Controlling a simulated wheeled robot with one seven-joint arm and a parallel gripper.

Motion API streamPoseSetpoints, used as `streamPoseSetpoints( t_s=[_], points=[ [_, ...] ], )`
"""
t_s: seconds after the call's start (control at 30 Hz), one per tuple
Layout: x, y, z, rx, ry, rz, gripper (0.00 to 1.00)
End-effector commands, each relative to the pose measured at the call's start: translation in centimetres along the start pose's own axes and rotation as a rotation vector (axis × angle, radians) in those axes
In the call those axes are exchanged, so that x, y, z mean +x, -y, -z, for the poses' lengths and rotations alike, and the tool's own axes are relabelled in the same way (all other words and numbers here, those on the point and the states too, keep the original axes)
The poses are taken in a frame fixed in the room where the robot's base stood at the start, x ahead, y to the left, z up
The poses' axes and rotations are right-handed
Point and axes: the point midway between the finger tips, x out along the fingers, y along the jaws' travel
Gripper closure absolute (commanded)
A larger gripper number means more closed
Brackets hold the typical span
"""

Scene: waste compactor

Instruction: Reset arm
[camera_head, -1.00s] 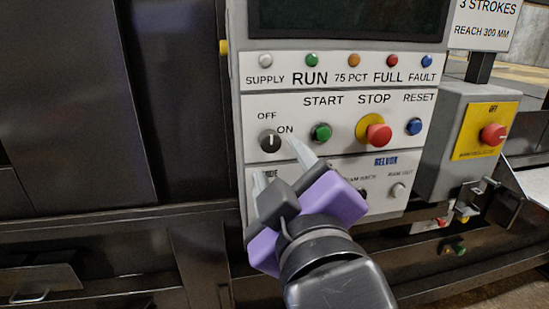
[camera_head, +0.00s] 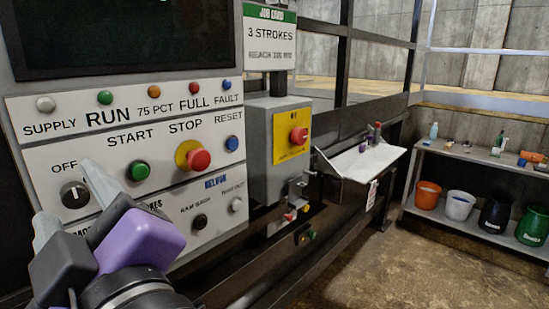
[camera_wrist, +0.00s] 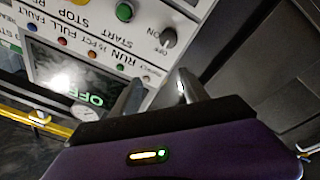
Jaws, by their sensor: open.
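My gripper (camera_head: 68,208) is at the lower left of the head view, in front of the control panel (camera_head: 182,211). Its two fingers are apart and nothing shows between them. In the wrist view the fingers (camera_wrist: 157,92) point toward the panel, near the black OFF/ON knob (camera_wrist: 169,38). The knob (camera_head: 75,194) sits close to the fingers in the head view, and its ON label is hidden there. I cannot tell whether the fingers touch the panel. My arm's lower links are mostly out of view.
Green START (camera_head: 138,170), red STOP (camera_head: 198,158) and blue RESET (camera_head: 232,143) buttons sit right of the knob. A grey box with a red knob (camera_head: 299,136) projects beyond the panel. A shelf with several buckets (camera_head: 459,205) stands at right, with open floor before it.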

Motion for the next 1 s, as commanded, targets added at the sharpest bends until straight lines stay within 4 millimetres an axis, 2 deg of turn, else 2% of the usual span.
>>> streamPoseSetpoints(
  t_s=[0.07, 0.17, 0.27, 0.47, 0.67, 0.8, 1.0],
  points=[
    [-0.4, -1.2, 0.8, 0.050, -0.058, -0.048, 0.48],
    [-1.4, -2.2, 0.1, 0.134, -0.103, -0.104, 0.48],
    [-2.6, -2.9, -1.5, 0.206, -0.125, -0.153, 0.48],
    [-6.2, -3.6, -6.5, 0.350, -0.130, -0.259, 0.48],
    [-11.7, -3.4, -12.8, 0.473, -0.094, -0.380, 0.48],
    [-16.1, -2.8, -16.8, 0.534, -0.050, -0.459, 0.48],
    [-23.1, -1.1, -21.4, 0.592, 0.034, -0.557, 0.48]
  ],
)
